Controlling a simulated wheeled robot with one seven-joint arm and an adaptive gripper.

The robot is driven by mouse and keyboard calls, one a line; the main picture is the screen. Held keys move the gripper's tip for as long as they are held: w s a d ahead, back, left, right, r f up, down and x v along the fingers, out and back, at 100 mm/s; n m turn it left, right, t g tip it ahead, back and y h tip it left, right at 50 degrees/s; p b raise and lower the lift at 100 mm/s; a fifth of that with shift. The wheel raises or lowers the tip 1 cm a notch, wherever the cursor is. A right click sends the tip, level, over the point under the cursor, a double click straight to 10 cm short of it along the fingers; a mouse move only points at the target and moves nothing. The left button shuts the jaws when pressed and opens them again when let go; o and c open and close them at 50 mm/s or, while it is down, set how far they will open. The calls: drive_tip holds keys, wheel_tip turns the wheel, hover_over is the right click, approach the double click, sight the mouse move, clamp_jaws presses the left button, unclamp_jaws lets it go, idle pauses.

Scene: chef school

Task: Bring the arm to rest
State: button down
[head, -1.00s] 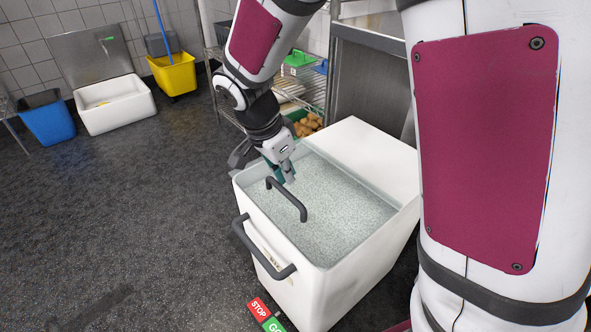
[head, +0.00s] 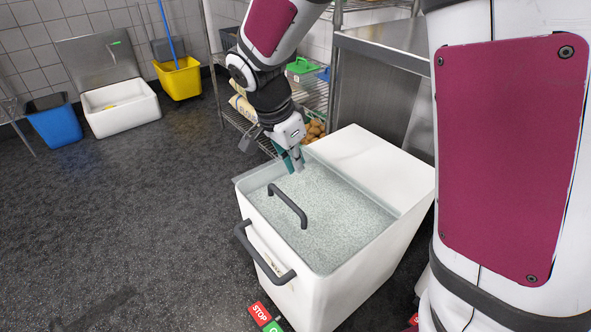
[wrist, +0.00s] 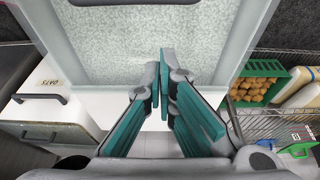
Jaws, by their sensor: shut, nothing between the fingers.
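My gripper (head: 297,168) is shut and empty, on the end of my bent arm (head: 275,95). Its teal-padded fingers point down over the back left part of a white bin (head: 365,160). The bin has a pale, speckled top surface (head: 340,215) with a dark bar handle (head: 288,207) on it. The fingertips are apart from the handle, behind it in the head view. In the wrist view the teal fingers (wrist: 164,80) are together with nothing between them, and the speckled surface (wrist: 130,50) lies beyond them.
A steel counter (head: 385,45) and wire shelving with potatoes (head: 314,130) stand behind the bin. The wrist view shows another white bin (wrist: 75,105) at left and a green potato crate (wrist: 283,82) at right. Open dark floor (head: 130,210) lies left of the bin.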

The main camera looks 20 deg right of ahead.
drive_tip(key=s+d+r+n+y+p, duration=0.1)
drive_tip(key=s+d+r+n, duration=0.15)
drive_tip(key=s+r, duration=0.6)
drive_tip(key=s+r+n+g+y, duration=0.1)
drive_tip(key=s+r+n+y, duration=0.15)
drive_tip(key=s+n, duration=1.5)
drive_tip(key=s+r+m+t+p, duration=0.2)
drive_tip(key=s+r+m+p, duration=0.1)
drive_tip(key=r+p, duration=1.2)
drive_tip(key=s+r+m+t+p, duration=0.2)
drive_tip(key=s+r+m+p, duration=0.1)
drive_tip(key=r+p, duration=1.3)
drive_tip(key=shift+v, duration=0.85)
drive_tip(key=shift+s+d, duration=0.15)
